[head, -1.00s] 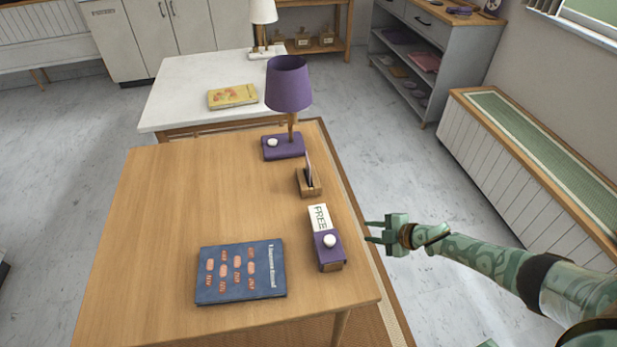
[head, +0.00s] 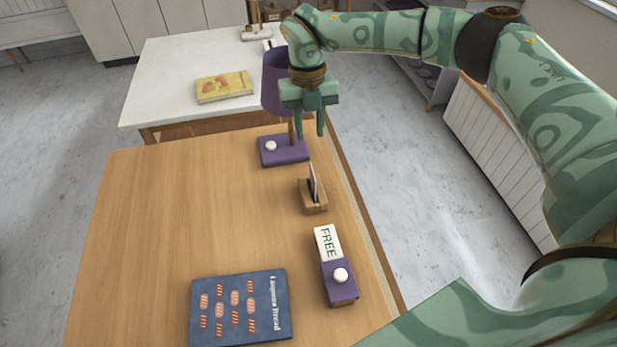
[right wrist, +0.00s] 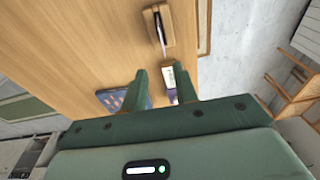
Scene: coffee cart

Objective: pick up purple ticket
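A thin ticket (head: 314,178), pale with a purplish edge, stands upright in the slot of a small wooden holder (head: 316,208) on the near table. In the right wrist view the ticket (right wrist: 159,28) shows edge-on in the holder (right wrist: 177,25). My right gripper (head: 312,134) is open and empty, pointing down, above and behind the holder, and overlaps the purple lamp in the head view. In the right wrist view its two fingers (right wrist: 162,72) are apart with nothing between them, short of the holder. My left gripper is not in view.
A purple lamp (head: 274,85) on a purple base (head: 281,149) stands just behind the holder. A purple box with a FREE sign (head: 328,242) and a dark blue book (head: 240,305) lie nearer. The left of the wooden table (head: 165,215) is clear.

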